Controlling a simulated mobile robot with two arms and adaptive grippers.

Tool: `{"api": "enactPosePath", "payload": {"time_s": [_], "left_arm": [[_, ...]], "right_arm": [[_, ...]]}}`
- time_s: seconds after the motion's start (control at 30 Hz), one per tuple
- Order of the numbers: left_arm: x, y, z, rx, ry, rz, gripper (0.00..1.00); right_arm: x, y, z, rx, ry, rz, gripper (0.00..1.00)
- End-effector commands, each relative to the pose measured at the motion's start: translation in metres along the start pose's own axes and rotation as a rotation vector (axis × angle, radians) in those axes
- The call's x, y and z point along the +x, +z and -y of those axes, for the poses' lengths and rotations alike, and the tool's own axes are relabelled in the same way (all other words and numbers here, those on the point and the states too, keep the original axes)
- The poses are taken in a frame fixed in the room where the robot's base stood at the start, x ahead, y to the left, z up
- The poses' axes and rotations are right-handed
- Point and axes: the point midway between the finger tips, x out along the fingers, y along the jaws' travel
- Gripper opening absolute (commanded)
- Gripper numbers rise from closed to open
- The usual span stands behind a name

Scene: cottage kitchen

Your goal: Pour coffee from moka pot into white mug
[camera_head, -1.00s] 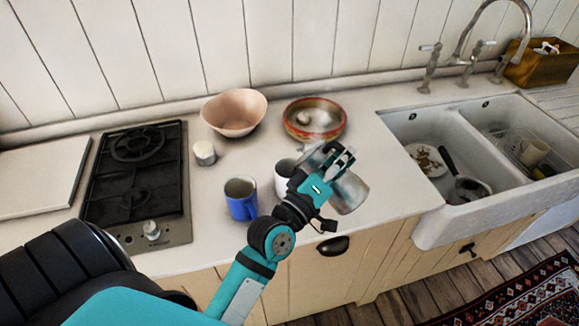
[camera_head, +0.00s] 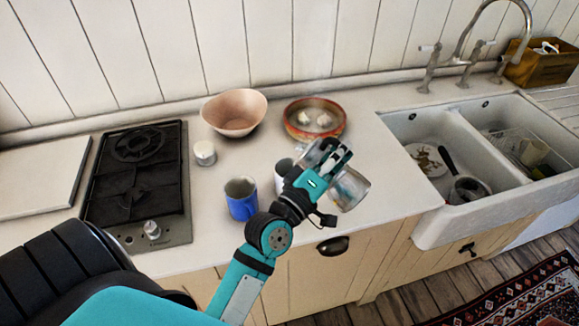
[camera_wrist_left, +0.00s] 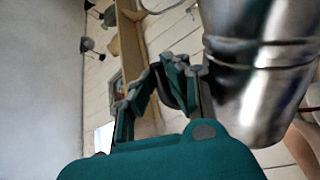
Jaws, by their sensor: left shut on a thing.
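The silver metal moka pot (camera_head: 350,188) is held in the air above the counter and leans strongly to the left. My left gripper (camera_head: 334,152) is shut on it, and the arm hides part of the pot. In the left wrist view the pot's shiny body (camera_wrist_left: 262,95) fills the right side, beside my left gripper's fingers (camera_wrist_left: 165,85). The white mug (camera_head: 282,172) stands upright on the counter, left of the gripper and partly hidden by it. The pot's upper end is close to the mug, but I cannot see any liquid flowing. My right gripper is not in view.
A blue mug (camera_head: 241,205) stands just left of the white mug. A small white jar (camera_head: 204,153), a pink bowl (camera_head: 234,125) and a red-rimmed bowl (camera_head: 297,133) stand behind. A black gas hob (camera_head: 133,200) is left; the double sink (camera_head: 440,228) is right.

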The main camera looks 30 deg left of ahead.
Motion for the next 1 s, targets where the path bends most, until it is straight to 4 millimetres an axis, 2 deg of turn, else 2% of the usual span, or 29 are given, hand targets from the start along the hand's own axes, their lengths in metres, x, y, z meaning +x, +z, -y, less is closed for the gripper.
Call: {"api": "enactPosePath", "payload": {"time_s": [0.53,0.57,0.6,0.67,0.83,1.0], "left_arm": [[0.001,-0.006,-0.004,-0.038,0.004,-0.01,0.0],[0.0,0.0,-0.001,-0.007,0.002,0.0,0.0],[-0.002,0.017,0.011,0.104,-0.004,0.029,0.0],[-0.004,0.033,0.023,0.258,-0.006,0.059,0.0],[-0.003,0.036,0.023,0.307,-0.003,0.058,0.0],[-0.005,0.047,0.031,0.386,-0.007,0.077,0.0]], "right_arm": [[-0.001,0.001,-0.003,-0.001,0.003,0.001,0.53],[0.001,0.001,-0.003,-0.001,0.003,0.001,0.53],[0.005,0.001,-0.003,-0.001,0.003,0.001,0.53],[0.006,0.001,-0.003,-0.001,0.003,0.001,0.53],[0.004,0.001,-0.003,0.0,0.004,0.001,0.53],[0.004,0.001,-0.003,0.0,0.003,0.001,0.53]]}}
